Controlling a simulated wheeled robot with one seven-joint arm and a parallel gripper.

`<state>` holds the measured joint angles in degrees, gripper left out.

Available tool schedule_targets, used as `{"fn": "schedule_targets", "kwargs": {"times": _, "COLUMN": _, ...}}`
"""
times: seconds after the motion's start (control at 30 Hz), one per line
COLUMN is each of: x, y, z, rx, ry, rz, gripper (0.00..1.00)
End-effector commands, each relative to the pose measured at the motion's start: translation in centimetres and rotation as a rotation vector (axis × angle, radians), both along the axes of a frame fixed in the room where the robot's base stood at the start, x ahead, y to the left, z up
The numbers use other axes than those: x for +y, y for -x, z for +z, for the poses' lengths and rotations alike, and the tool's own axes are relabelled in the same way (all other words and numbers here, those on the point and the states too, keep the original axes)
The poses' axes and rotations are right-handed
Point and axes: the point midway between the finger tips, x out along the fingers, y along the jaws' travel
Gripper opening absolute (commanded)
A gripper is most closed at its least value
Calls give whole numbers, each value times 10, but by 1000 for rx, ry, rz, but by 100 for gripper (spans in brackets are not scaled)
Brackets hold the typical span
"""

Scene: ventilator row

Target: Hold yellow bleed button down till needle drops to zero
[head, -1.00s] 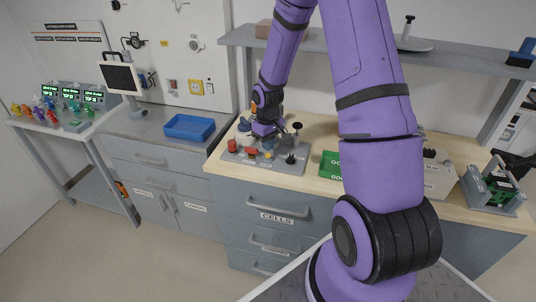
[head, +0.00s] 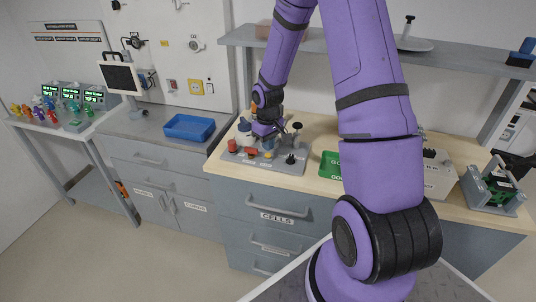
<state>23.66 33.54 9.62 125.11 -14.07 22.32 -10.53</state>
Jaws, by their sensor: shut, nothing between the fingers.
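The yellow bleed button (head: 269,155) shows as a small yellow spot on a grey panel (head: 287,166) on the wooden counter. My gripper (head: 268,138) is over this panel, pointing down, just above and behind the yellow button. Its fingertips are small and partly hidden, and I cannot tell whether they touch the button. The gripper is shut with nothing visible in it. A round gauge-like part stands beside the gripper, but I cannot make out a needle.
Red knobs (head: 232,146) and a black knob (head: 291,159) stand on the same panel, close to the gripper. A blue tray (head: 189,127) sits on the left counter. A grey shelf (head: 458,58) hangs above.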

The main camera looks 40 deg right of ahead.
Motion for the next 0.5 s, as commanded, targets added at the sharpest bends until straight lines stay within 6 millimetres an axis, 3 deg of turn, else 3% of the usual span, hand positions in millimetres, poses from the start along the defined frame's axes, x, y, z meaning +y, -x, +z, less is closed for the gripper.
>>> {"fn": "schedule_targets", "kwargs": {"times": 0.5, "x": 0, "y": 0, "z": -9, "rx": 0, "ry": 0, "rz": 1, "gripper": 0}}
